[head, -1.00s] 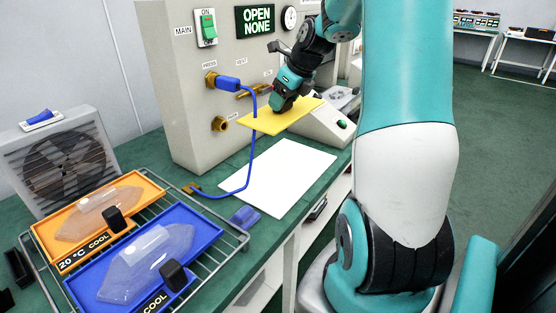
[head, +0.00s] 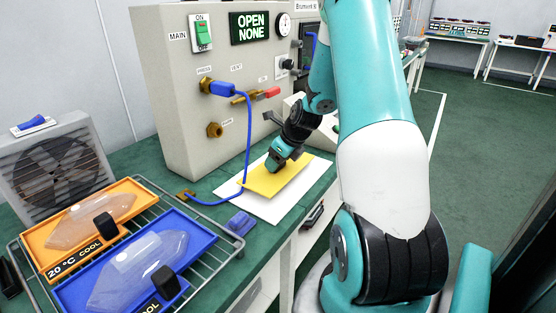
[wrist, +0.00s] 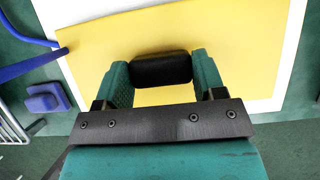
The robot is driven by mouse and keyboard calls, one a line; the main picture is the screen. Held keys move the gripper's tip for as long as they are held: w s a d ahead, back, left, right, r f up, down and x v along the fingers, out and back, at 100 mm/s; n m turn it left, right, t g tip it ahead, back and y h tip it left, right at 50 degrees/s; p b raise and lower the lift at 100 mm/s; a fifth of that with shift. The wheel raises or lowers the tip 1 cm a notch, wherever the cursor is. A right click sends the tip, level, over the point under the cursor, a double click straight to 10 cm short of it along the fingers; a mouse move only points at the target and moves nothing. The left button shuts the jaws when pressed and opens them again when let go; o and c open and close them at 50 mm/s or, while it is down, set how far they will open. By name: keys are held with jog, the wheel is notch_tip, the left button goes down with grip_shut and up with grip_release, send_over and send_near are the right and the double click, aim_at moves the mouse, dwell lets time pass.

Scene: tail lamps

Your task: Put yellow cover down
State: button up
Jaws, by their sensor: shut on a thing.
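The yellow cover (head: 290,178) is a flat plate held low over the white sheet (head: 258,207) on the green bench; I cannot tell whether it touches the sheet. It also fills much of the wrist view (wrist: 230,45). My gripper (head: 275,166) is shut on the cover's black handle (wrist: 161,69), with one teal finger on each side in the wrist view. White margin shows around the cover's edges. The blue hose (head: 248,140) passes by the cover's left corner.
A grey panel box (head: 180,110) with switch, gauge and fittings stands behind. A wire rack (head: 225,236) at left holds an orange tray (head: 38,235) and a blue tray (head: 205,238), each with a clear part. A small blue block (head: 240,222) lies near the bench's front edge.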

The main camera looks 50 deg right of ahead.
jog(key=o, duration=1)
jog(key=shift+r, duration=0.1)
jog(key=v, duration=1.2)
jog(key=a+r+n+g+y, duration=0.1)
jog(key=a+r+n+y, duration=0.15)
jog(key=a+n, duration=0.9)
jog(key=a+r+n+g+y, duration=0.1)
jog(key=a+r+n, duration=0.2)
jog(key=a+n, duration=0.85)
jog(key=s+a+n+g, duration=0.1)
jog(key=s+a+n, duration=0.4)
jog(key=a+n, duration=0.1)
jog(key=s+a+r+n+g, duration=0.1)
jog(key=s+a+n, duration=0.3)
jog(key=a+n, duration=0.2)
jog(key=s+a+n+g, duration=0.1)
jog(key=s+a+n, duration=0.4)
jog(key=a+n, duration=0.1)
jog(key=shift+s+a+r+n+g+p, duration=0.3)
jog(key=shift+s+n, duration=0.1)
jog(key=shift+n, duration=0.3)
